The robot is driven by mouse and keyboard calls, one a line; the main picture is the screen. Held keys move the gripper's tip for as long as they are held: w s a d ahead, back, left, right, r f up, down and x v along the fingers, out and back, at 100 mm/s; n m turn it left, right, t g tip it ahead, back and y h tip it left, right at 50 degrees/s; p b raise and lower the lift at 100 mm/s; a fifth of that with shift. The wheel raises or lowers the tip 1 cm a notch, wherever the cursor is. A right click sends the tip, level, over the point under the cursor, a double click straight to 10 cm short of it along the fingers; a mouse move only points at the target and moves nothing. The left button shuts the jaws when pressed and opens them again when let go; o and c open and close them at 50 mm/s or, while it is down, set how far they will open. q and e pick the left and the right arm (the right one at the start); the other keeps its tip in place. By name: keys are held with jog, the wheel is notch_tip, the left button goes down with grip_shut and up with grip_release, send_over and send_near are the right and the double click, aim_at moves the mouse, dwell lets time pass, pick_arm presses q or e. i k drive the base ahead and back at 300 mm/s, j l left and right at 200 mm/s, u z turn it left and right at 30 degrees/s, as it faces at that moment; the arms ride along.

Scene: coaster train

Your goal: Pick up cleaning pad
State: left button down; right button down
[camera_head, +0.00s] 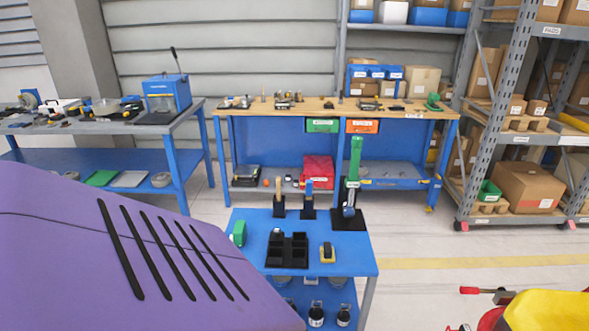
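I cannot tell for sure which thing is the cleaning pad. On the blue cart (350,264) in front of me lie a small yellow and dark block (327,252) at the right and a green item (239,233) at the left, both too small to identify. A black divided tray (287,250) sits between them. Neither of my grippers shows in the head view.
A large purple slotted panel (130,250) fills the lower left. Upright tools, one a tall green one (354,165), stand at the cart's back. Behind is a wooden-topped workbench (330,106); a grey shelf with a "PADS" label (551,30) stands right.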

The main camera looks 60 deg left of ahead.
aim_at(326, 253)
jog(key=u, duration=1.6)
